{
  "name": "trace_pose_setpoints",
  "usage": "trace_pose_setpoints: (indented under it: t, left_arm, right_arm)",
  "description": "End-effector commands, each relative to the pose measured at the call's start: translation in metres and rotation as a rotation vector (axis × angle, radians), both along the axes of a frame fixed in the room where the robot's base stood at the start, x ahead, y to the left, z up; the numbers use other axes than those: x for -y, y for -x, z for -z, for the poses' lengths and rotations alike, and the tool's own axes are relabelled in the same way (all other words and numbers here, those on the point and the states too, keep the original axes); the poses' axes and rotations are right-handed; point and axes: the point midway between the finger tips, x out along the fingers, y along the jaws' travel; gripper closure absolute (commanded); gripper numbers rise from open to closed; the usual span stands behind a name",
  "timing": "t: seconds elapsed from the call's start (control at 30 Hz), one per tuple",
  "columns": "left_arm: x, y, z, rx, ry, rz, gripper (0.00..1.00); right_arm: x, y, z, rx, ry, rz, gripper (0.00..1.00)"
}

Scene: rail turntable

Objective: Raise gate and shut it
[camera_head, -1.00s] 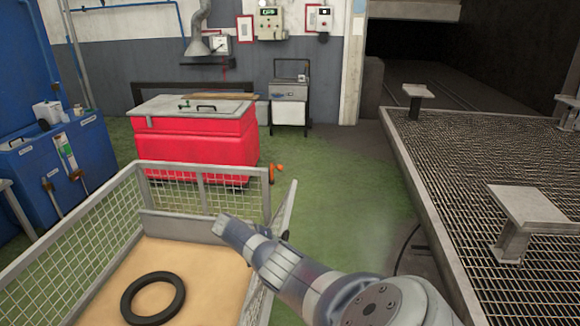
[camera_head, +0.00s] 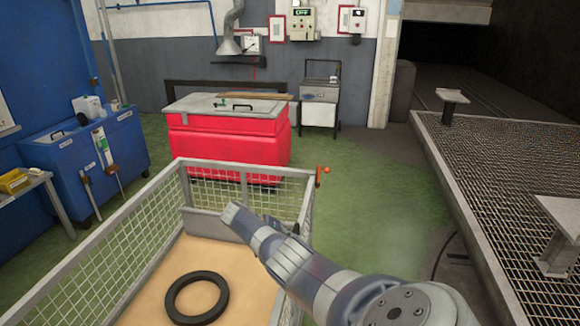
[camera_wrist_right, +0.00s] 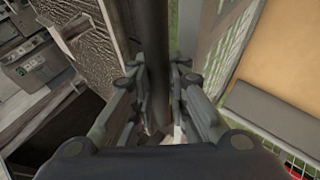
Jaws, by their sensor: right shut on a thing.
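The gate (camera_head: 301,215) is the mesh side panel on the right of a wire-mesh cart. It stands about upright, its far top corner close to the back panel's corner; whether they touch I cannot tell. An orange latch (camera_head: 322,172) sits at that corner. My right arm reaches across the gate in the head view, and its gripper is hidden there. In the right wrist view my right gripper (camera_wrist_right: 160,85) is shut on a dark round bar (camera_wrist_right: 154,40). A mesh panel and the cart's tan floor show beside it. My left gripper is not in view.
A black ring (camera_head: 197,297) lies on the cart's tan floor (camera_head: 225,258). A red bin (camera_head: 230,145) stands behind the cart. A raised grating platform (camera_head: 500,165) is on the right. Blue cabinets (camera_head: 85,160) stand on the left. Green floor is open between cart and platform.

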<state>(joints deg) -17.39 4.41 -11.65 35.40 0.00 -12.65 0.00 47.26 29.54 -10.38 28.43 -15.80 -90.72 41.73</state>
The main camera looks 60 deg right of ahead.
Motion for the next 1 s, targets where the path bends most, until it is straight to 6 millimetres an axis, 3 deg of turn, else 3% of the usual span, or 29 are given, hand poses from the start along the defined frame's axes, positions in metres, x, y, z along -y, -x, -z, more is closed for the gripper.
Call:
trace_pose_setpoints:
  t: [0.03,0.2,0.23,0.3,0.77,1.0]
  left_arm:
    - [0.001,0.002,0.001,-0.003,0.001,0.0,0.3]
    - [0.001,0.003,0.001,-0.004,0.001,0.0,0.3]
    - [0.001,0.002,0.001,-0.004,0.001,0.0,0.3]
    - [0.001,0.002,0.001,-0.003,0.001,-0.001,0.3]
    - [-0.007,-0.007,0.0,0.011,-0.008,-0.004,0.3]
    - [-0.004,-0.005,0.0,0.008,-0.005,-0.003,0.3]
  right_arm:
    - [-0.006,0.001,0.007,-0.003,-0.018,0.001,1.0]
    - [-0.006,0.001,0.008,-0.004,-0.018,0.001,1.0]
    - [-0.006,0.001,0.008,-0.004,-0.018,0.001,0.8]
    - [-0.006,0.001,0.007,-0.004,-0.017,0.001,0.64]
    - [-0.005,-0.002,0.0,0.0,-0.009,0.001,0.64]
    - [-0.029,-0.019,-0.028,0.001,-0.009,-0.002,0.64]
